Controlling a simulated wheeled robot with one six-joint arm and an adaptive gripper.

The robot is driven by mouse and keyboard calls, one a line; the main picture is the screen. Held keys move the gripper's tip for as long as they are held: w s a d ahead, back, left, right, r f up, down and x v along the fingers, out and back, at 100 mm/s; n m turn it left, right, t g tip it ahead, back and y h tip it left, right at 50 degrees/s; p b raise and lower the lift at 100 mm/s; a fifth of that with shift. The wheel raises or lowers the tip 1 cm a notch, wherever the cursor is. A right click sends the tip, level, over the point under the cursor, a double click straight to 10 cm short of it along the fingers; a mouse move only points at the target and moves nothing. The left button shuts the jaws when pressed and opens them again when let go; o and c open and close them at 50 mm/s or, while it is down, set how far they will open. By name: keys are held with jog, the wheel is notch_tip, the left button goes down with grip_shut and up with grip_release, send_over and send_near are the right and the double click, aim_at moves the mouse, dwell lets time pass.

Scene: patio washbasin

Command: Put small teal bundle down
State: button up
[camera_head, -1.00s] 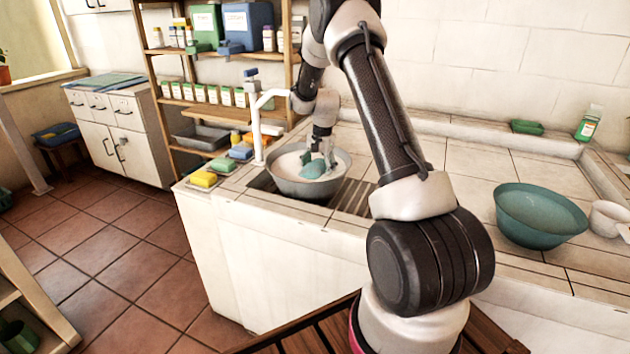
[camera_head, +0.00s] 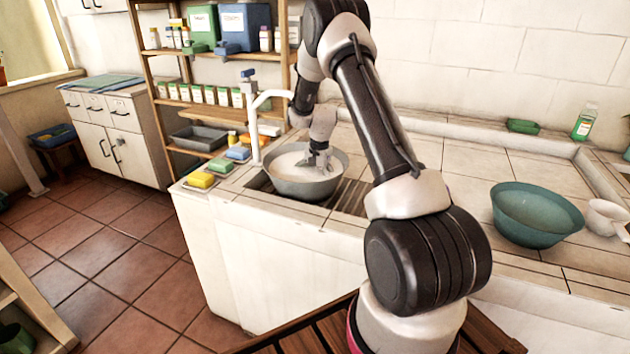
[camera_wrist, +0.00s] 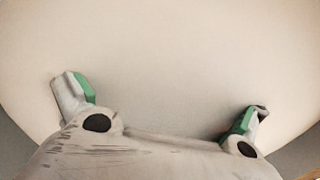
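My gripper (camera_head: 318,162) is low over the grey basin (camera_head: 285,188), which holds a pale, whitish filling (camera_head: 292,167). In the wrist view my gripper (camera_wrist: 162,108) is open, its two green-padded fingers wide apart with nothing between them. The pale surface (camera_wrist: 165,60) fills most of that view, with a curved edge at the sides. The small teal bundle does not show in either current view. I cannot tell whether it lies under the pale surface or behind the gripper.
A white tap (camera_head: 256,125) stands at the basin's left. Yellow (camera_head: 200,180), green (camera_head: 221,166) and blue (camera_head: 238,153) blocks line the counter edge.

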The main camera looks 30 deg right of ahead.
aim_at(318, 178)
jog(key=shift+r, duration=0.1)
notch_tip(318, 178, up, 12)
jog(key=s+r, duration=0.1)
jog(key=s+a+r+n+t, duration=0.1)
jog(key=s+a+r+n, duration=0.3)
jog(key=s+r, duration=0.8)
jog(key=s+a+r+n+t, duration=0.1)
jog(key=s+a+r+n, duration=0.3)
jog(key=s+r, duration=0.6)
jog(key=s+a+f+n+t, duration=0.1)
jog(key=s+n, duration=0.3)
jog(key=s, duration=1.3)
jog(key=shift+s+a+f+h, duration=0.3)
jog(key=shift+a+f, duration=0.25)
jog(key=shift+f, duration=0.15)
